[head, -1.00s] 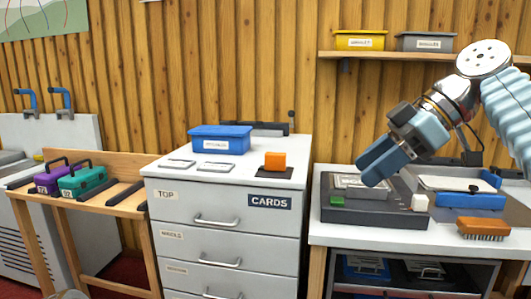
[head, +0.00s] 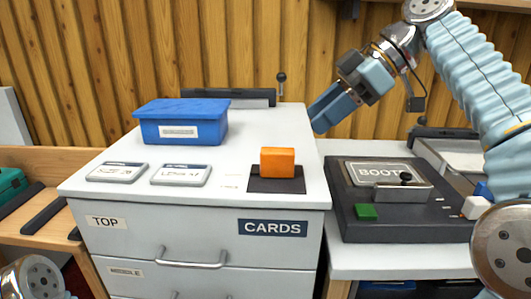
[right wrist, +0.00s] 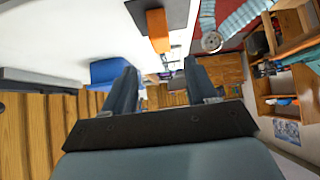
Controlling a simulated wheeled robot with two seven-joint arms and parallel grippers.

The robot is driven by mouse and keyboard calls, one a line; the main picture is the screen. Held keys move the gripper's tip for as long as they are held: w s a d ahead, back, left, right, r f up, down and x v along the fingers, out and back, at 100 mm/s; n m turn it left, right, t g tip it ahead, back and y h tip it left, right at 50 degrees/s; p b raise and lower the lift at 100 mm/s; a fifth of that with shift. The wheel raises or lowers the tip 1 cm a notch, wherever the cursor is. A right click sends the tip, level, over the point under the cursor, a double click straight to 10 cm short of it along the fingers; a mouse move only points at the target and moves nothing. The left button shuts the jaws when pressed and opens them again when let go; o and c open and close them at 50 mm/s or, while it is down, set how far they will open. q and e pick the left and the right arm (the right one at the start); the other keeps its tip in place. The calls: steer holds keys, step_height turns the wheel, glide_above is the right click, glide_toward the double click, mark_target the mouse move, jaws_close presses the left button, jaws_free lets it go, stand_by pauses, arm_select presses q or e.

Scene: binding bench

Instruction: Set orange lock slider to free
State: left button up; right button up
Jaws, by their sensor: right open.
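The orange lock slider (head: 277,162) is a small orange block on a black plate (head: 276,186) at the front right of the grey CARDS cabinet's top. The slider (right wrist: 158,30) and its plate (right wrist: 149,8) also show at the top of the right wrist view. My right gripper (head: 322,122) is raised near the cabinet's right edge, up and right of the slider and apart from it. In the right wrist view its two fingers are spread with nothing between them, so it is open (right wrist: 158,68). My left gripper is not in view.
A blue bin (head: 180,124) and two labelled plates (head: 117,172) (head: 181,175) stand left of the slider. A dark station (head: 352,216) with a green button (head: 366,212) and lever (head: 404,190) is to the right. The cabinet top (head: 262,128) behind the slider is clear.

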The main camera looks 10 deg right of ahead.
mark_target(282, 150)
steer(key=b+x, duration=0.2)
steer(key=x, duration=1)
steer(key=shift+a+f, duration=0.25)
jaws_close()
